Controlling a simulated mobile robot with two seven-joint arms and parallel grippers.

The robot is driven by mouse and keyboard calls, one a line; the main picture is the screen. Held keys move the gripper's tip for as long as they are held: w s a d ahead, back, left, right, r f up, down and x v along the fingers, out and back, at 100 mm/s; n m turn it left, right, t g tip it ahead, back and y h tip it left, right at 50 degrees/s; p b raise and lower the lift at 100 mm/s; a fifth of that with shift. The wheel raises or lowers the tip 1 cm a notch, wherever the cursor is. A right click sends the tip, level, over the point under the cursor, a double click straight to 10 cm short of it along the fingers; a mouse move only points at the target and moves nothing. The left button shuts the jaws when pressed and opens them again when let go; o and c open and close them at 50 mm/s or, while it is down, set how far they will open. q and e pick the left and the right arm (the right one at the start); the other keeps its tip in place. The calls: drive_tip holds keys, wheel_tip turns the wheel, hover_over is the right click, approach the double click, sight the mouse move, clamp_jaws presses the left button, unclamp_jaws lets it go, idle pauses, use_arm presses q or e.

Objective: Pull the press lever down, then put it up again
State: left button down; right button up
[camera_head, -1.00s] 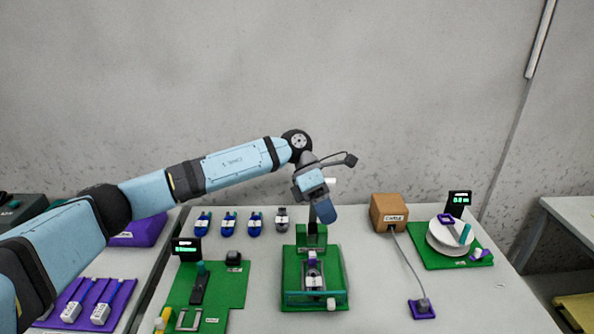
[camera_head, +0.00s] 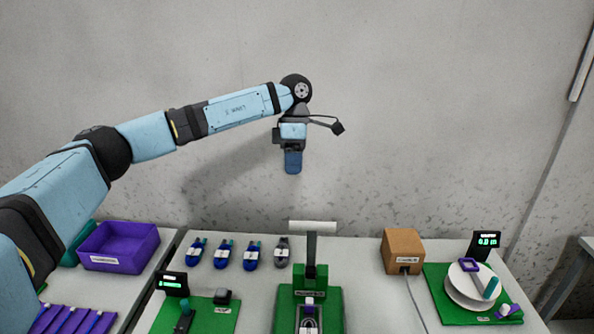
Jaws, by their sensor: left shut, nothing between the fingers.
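The green press (camera_head: 337,309) stands on the table at the bottom middle, cut off by the lower edge of the head view. Its lever (camera_head: 312,247) stands upright, a dark arm topped by a pale horizontal bar handle (camera_head: 313,227). My left gripper (camera_head: 293,170) points downward, above and slightly left of the handle in the picture. Clear wall shows between its fingertips and the handle, so they are apart. The left gripper is shut and empty. A small part with a purple piece (camera_head: 309,302) sits in the press under the lever. My right gripper is out of view.
Several blue connectors and a grey one (camera_head: 282,252) lie left of the press. A brown box with a cable (camera_head: 403,251) and a green board with a white spool (camera_head: 475,293) stand right. A purple bin (camera_head: 119,247) is far left. Space above the table is clear.

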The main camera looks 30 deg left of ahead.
use_arm(q)
drive_tip(key=s+d+f+p, duration=0.2)
drive_tip(key=s+f, duration=0.4)
drive_tip(key=f, duration=0.2)
drive_tip(key=shift+d, duration=0.4)
